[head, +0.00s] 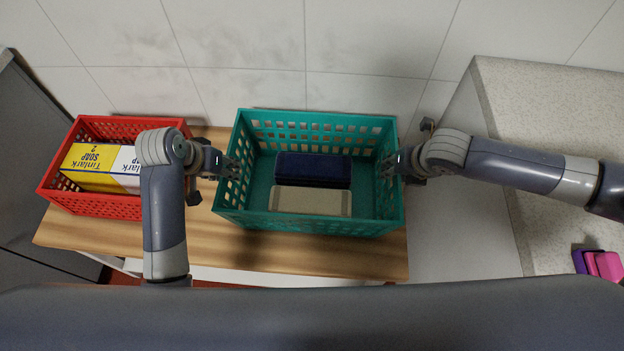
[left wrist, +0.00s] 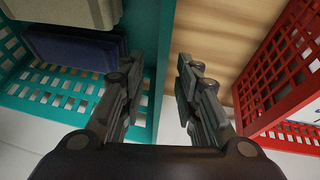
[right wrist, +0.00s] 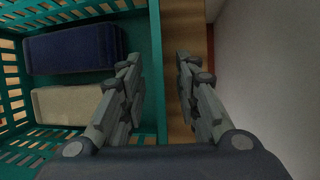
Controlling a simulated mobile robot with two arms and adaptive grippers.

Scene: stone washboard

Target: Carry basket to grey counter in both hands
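The teal basket (head: 320,228) sits upright on the wooden table and holds a dark blue block (head: 313,168) and a beige block (head: 310,201). A red basket (head: 95,207) with a soap box stands left of it. The grey speckled counter (head: 545,110) is at the right. My left gripper (left wrist: 158,85) is open, its fingers apart on either side of the teal basket's left end wall. My right gripper (right wrist: 160,85) is open, its fingers apart on either side of the right end wall. Whether any finger touches a wall cannot be told.
The wooden table (head: 260,250) has a bare strip in front of the baskets. A tiled wall (head: 250,50) stands behind. Pink and purple items (head: 600,264) lie at the counter's near right. The rest of the visible counter top is clear. A gap separates table and counter.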

